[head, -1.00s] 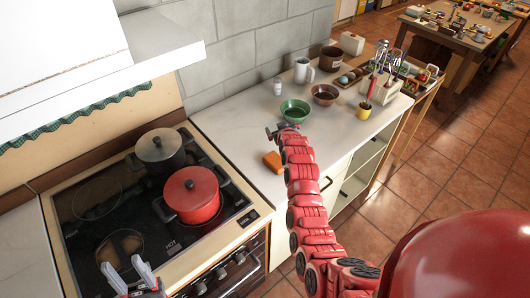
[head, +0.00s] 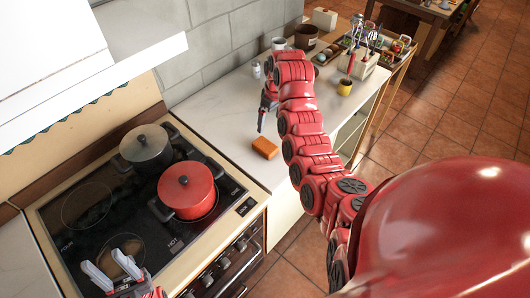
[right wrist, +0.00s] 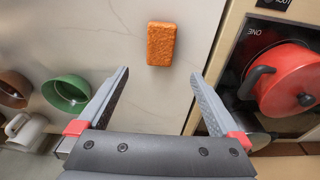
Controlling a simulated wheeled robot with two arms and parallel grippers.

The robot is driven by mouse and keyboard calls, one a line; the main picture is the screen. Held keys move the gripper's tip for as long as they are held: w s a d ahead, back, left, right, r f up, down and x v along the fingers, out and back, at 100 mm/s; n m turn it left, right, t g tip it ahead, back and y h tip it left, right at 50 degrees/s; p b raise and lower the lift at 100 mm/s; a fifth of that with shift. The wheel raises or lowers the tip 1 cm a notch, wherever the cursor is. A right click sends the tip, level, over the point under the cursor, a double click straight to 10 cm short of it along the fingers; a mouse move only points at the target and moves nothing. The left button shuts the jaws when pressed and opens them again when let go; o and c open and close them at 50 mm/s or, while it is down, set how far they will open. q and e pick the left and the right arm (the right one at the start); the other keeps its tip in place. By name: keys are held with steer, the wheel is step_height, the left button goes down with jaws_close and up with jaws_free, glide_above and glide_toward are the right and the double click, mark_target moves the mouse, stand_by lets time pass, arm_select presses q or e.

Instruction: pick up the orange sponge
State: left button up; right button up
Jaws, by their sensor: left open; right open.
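The orange sponge (head: 265,147) lies on the pale countertop (head: 225,125), just right of the stove. In the right wrist view the sponge (right wrist: 161,44) lies beyond my fingertips, centred between them and not touched. My right gripper (head: 265,118) hangs above the counter behind the sponge in the head view. In its wrist view the right gripper (right wrist: 162,80) has its fingers wide apart with nothing between them. My left gripper (head: 112,272) is open and empty over the front of the stove.
A red pot (head: 187,190) and a dark pot (head: 147,147) stand on the stove (head: 85,235). In the right wrist view a green bowl (right wrist: 66,93), a brown bowl (right wrist: 14,88) and a white mug (right wrist: 25,130) stand left of my fingers. Counter around the sponge is clear.

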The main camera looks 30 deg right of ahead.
steer(key=b, duration=0.5)
glide_toward(265, 145)
steer(key=f, duration=0.3)
steer(key=shift+w+f, duration=0.1)
steer(key=shift+w, duration=0.25)
steer(key=shift+a+f, duration=0.1)
steer(key=shift+f, duration=0.4)
step_height(265, 145, down, 4)
steer(key=shift+w+r, duration=0.1)
steer(key=shift+w+f, duration=0.1)
steer(key=shift+f, duration=0.35)
steer(key=shift+a+r, duration=0.1)
steer(key=c, duration=1.4)
steer(key=shift+r, duration=0.1)
